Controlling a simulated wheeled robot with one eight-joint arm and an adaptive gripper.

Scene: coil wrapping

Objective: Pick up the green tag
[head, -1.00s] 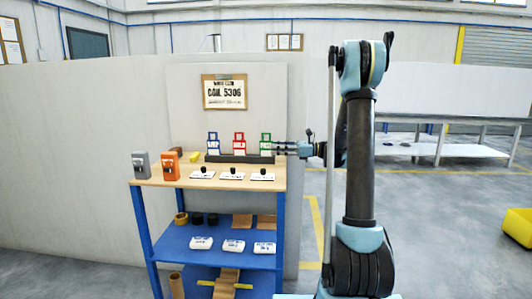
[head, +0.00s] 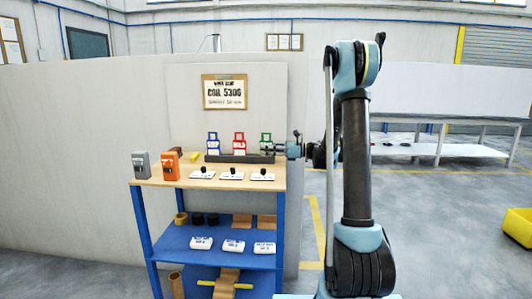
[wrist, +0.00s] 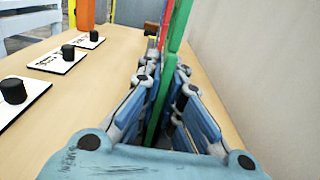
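The green tag (head: 265,141) stands upright at the right end of the dark rack (head: 240,158) on the bench top, beside the red tag (head: 239,142) and the blue tag (head: 213,142). My gripper (head: 276,149) reaches in from the right at the green tag. In the wrist view the green tag (wrist: 166,92) is seen nearly edge-on between the two fingers of my gripper (wrist: 166,72). The fingers stand apart, one on each side of it, with a narrow gap showing. The tag's lower part is partly hidden by the gripper.
White cards with black knobs (head: 232,175) lie along the bench front. A grey device (head: 141,164) and an orange device (head: 171,165) stand at the left. A wall (wrist: 255,60) runs close beside the gripper. The blue shelf (head: 215,232) below holds rolls and white packs.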

